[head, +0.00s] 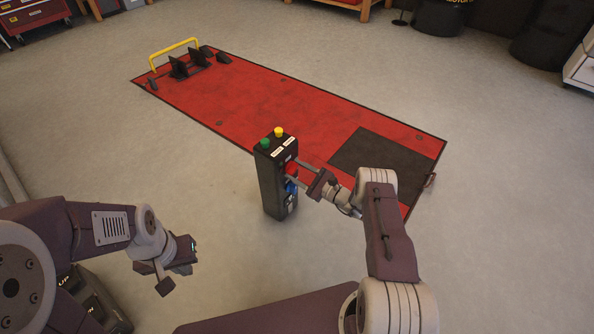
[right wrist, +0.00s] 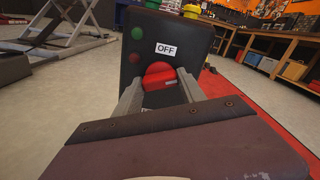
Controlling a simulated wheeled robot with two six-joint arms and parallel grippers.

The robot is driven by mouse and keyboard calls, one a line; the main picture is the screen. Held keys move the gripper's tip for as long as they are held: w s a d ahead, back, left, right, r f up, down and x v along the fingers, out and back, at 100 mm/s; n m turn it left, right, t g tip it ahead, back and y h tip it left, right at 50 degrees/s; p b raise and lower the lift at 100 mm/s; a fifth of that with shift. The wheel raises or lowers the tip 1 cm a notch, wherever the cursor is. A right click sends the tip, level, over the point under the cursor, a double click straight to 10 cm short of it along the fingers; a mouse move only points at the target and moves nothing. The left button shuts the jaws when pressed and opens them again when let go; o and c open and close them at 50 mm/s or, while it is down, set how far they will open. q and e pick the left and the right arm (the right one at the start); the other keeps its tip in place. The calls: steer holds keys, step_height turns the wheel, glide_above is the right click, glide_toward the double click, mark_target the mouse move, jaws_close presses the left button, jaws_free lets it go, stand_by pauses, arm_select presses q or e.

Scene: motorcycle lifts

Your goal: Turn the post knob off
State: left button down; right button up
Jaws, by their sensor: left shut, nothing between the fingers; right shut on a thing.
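The dark control post (head: 272,180) stands upright on the floor beside the red lift platform (head: 290,108). On its top are a green button (head: 265,143) and a yellow button (head: 279,132). The red post knob (head: 290,169) is on its side face; in the right wrist view the knob (right wrist: 160,76) sits below an "OFF" label (right wrist: 166,49), with a pale mark on its right side. My right gripper (right wrist: 158,88) is shut on the red knob, one finger at each side. My left gripper (head: 180,268) is shut and empty, low at the left, apart from the post.
The red platform lies flat behind the post, with a yellow bar (head: 174,46) and a black wheel clamp at its far left end. Clear grey floor lies between my left gripper and the post. Red cabinets and black drums (head: 440,17) stand at the back.

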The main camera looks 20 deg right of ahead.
steer(key=n+p, duration=0.3)
steer(key=n, duration=0.9)
steer(key=shift+n, duration=0.4)
stand_by(0.4)
steer(key=o, duration=1.4)
steer(key=shift+c, duration=0.2)
steer(key=p+v, duration=0.4)
steer(key=v, duration=0.5)
